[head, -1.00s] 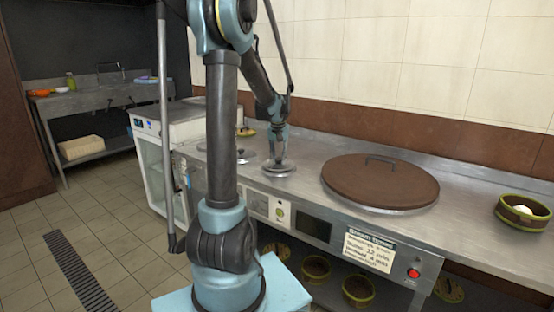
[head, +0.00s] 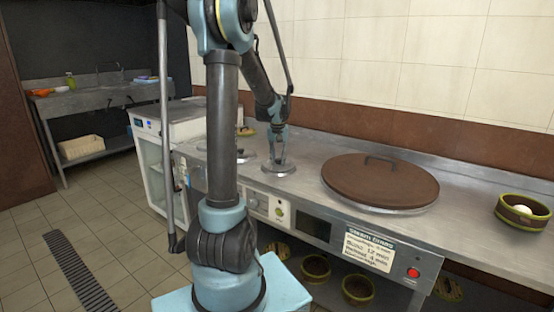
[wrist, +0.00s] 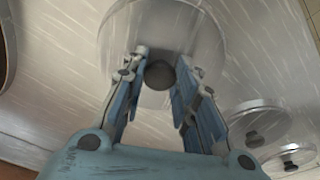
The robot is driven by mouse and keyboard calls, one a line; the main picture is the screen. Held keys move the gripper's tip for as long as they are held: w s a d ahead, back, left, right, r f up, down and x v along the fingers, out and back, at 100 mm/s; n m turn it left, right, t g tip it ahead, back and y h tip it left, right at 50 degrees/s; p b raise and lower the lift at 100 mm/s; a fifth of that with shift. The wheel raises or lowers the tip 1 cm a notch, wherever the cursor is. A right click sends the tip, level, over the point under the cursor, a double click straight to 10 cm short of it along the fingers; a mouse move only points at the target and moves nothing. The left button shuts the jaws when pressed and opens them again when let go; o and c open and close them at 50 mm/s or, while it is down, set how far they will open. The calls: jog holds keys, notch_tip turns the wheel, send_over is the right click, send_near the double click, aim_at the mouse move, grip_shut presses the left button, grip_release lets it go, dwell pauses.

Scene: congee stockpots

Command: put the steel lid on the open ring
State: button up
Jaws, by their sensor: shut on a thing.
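The steel lid (head: 280,170) is a round, shallow disc at the front left of the steel counter. My gripper (head: 277,151) points straight down over it. In the wrist view my gripper (wrist: 160,80) has its fingers on either side of the lid's dark round knob (wrist: 160,74), shut on it. The lid (wrist: 190,35) spreads out level beneath the fingers. The open ring cannot be made out; I cannot tell whether the lid sits on it or on something else.
Two more round lids with dark knobs, (wrist: 258,130) and (wrist: 290,158), lie to the right in the wrist view. A big brown lid (head: 380,180) with a bar handle covers the counter's middle. A green-rimmed bowl (head: 522,212) stands at the right. Bare counter lies between.

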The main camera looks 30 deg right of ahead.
aim_at(277, 165)
jog(key=shift+f, duration=0.25)
jog(key=o, duration=0.8)
jog(key=shift+s+a+r, duration=0.2)
jog(key=shift+r, duration=1.6)
jog(key=shift+s+a+r, duration=0.15)
jog(key=shift+s+r, duration=0.1)
jog(key=shift+r, duration=1.55)
jog(key=shift+s+a+r, duration=0.2)
jog(key=shift+r, duration=1.6)
